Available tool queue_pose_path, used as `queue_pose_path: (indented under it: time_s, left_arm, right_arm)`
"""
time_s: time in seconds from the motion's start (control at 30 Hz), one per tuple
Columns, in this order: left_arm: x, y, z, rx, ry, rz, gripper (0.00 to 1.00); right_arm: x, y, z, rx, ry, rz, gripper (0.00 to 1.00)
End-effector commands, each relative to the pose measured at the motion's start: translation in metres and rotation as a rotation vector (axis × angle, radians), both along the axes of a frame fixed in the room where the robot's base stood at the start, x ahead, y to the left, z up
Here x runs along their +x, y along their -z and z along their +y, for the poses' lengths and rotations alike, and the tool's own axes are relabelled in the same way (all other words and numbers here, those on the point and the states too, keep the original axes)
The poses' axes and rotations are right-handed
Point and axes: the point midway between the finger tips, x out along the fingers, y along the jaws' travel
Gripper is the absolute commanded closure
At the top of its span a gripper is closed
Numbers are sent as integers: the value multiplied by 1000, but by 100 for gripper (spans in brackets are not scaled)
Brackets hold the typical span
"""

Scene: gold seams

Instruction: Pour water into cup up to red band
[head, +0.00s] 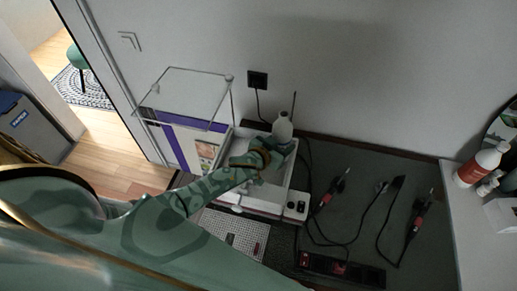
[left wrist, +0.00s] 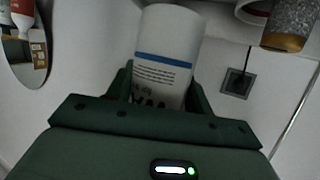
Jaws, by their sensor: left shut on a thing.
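My left gripper (head: 270,152) comes in from the left, over a white tray-like box near the wall. It is shut on a white bottle (head: 283,128). In the left wrist view the bottle (left wrist: 166,58) stands between the two dark green fingers and carries a blue band and dark print. The fingers hide part of its lower end. I cannot make out a cup with a red band in either view. A speckled grey cylinder with an orange-gold end (left wrist: 288,25) shows at the top right of the wrist view; I cannot tell what it is. My right gripper is not in view.
The white box (head: 293,180) lies under my left gripper. A clear frame (head: 200,68) stands left of it. A black wall socket (head: 257,79) is behind. Red-handled tools (head: 325,198) and cables lie on the dark surface to the right. A white-red bottle (head: 478,166) stands on the right shelf.

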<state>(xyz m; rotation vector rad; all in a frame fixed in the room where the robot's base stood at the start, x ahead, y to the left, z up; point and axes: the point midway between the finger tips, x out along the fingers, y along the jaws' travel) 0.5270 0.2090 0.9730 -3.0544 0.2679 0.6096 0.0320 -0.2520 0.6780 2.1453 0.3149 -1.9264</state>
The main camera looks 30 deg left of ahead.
Motion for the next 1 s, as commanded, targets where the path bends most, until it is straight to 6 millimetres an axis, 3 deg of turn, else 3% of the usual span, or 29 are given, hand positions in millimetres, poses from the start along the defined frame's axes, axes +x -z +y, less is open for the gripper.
queue_pose_path:
  time_s: [0.37,0.87,1.0]
  left_arm:
    - [0,-2,-5,-162,0,7,77]
    - [-1,1,-13,-488,1,21,77]
    - [-1,-12,-14,-578,1,23,77]
  right_arm:
    - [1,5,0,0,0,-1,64]
    - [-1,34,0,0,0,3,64]
    - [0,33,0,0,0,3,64]
